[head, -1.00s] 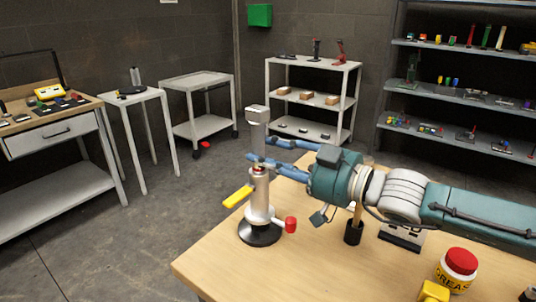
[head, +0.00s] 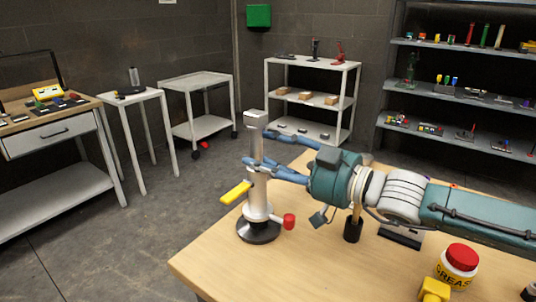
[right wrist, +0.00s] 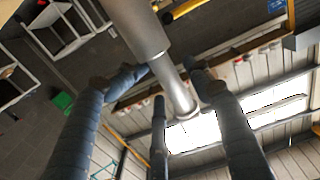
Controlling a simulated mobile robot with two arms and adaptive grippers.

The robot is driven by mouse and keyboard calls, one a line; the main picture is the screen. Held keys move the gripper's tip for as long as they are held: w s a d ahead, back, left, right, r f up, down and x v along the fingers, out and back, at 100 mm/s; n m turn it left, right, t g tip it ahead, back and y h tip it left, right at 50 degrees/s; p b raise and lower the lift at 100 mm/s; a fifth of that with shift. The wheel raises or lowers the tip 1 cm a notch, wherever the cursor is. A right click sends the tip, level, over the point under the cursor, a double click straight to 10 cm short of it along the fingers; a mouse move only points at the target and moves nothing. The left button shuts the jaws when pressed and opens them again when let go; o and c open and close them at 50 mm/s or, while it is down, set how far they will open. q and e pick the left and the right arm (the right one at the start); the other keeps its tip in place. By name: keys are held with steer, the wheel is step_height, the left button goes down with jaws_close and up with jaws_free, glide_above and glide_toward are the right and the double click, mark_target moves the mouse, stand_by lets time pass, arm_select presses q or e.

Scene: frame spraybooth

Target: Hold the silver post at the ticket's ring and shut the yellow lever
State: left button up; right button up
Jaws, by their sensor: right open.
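The silver post (head: 257,190) stands upright on a round black base (head: 258,231) near the table's left corner. My right gripper (head: 257,148) reaches in from the right at the post's upper part. Its blue fingers are spread, with the post between them; in the right wrist view the post (right wrist: 148,35) also runs between the fingers. I cannot tell whether they touch it. The ticket's ring is not clearly visible; a finger covers part of the post. My left gripper is out of view.
A red knob (head: 289,221) sticks out right of the post's foot. A grease tub (head: 457,267) with a red lid and a yellow object (head: 434,290) stand at the front right. A black holder (head: 352,229) stands under my right arm. The table front is clear.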

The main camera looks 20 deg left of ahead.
steer(key=shift+v, duration=4.2)
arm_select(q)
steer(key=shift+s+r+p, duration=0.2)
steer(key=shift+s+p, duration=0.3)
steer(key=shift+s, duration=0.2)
arm_select(e)
steer(key=x, duration=0.8)
steer(key=shift+a+r, duration=0.35)
steer(key=shift+a, duration=0.05)
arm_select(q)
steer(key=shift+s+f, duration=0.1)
arm_select(e)
steer(key=shift+f, duration=0.1)
